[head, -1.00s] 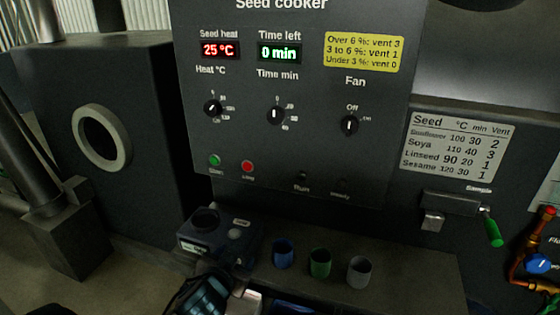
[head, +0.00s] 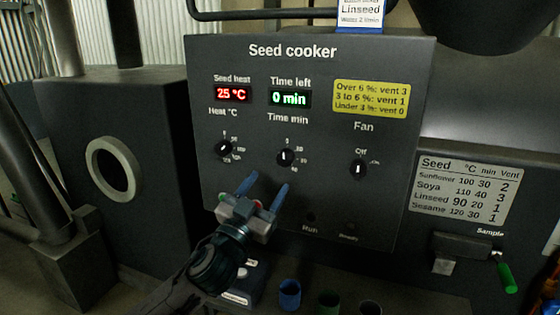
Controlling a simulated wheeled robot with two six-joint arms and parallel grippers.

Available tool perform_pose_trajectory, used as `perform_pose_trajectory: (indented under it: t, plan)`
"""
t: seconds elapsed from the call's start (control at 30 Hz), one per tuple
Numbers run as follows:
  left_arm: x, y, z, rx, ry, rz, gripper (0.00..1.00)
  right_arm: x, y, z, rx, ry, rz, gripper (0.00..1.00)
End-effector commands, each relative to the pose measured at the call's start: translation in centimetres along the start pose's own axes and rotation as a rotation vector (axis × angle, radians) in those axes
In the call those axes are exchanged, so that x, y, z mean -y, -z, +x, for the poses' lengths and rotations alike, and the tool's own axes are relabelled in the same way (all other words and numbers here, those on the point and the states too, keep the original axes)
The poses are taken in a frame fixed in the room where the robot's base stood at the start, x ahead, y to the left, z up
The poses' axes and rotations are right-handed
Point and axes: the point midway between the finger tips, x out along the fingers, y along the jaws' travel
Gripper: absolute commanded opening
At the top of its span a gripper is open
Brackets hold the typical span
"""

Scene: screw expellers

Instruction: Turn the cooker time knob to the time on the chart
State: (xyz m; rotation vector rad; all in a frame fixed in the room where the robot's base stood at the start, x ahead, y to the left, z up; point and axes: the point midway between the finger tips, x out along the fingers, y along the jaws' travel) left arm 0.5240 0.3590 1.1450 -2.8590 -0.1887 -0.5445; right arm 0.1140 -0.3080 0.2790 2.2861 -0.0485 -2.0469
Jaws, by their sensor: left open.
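The time knob (head: 286,157), small and black under the label "Time min", is on the dark seed cooker panel (head: 400,215). The green display (head: 289,98) above it reads 0 min. My left gripper (head: 262,184) is open and empty, its two blue fingers just below the time knob in the picture. I see no contact with the knob. The chart (head: 464,188) at the right lists seeds with °C, min and vent; the Linseed row reads 90, 20, 1. A tag (head: 360,14) above the cooker reads Linseed. My right gripper is not in view.
The heat knob (head: 224,148) is left of the time knob and the fan knob (head: 358,168) is right of it. Blue (head: 289,293), green (head: 328,302) and grey cups stand below the panel. A green-handled sample lever (head: 507,278) is at the lower right.

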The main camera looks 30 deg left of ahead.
Motion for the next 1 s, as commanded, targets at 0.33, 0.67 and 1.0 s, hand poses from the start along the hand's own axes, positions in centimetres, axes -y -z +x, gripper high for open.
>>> perform_pose_trajectory:
  t: [0.33,0.67,1.0]
  plan:
    - [0.1,0.3,5.8,0.001,0.002,-0.002,0.58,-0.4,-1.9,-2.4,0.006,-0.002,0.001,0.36]
    - [0.0,0.0,7.1,0.001,0.000,0.000,0.58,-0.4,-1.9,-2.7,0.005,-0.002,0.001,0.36]
    - [0.0,0.0,7.0,0.001,0.000,0.000,0.19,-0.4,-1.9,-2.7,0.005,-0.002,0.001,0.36]
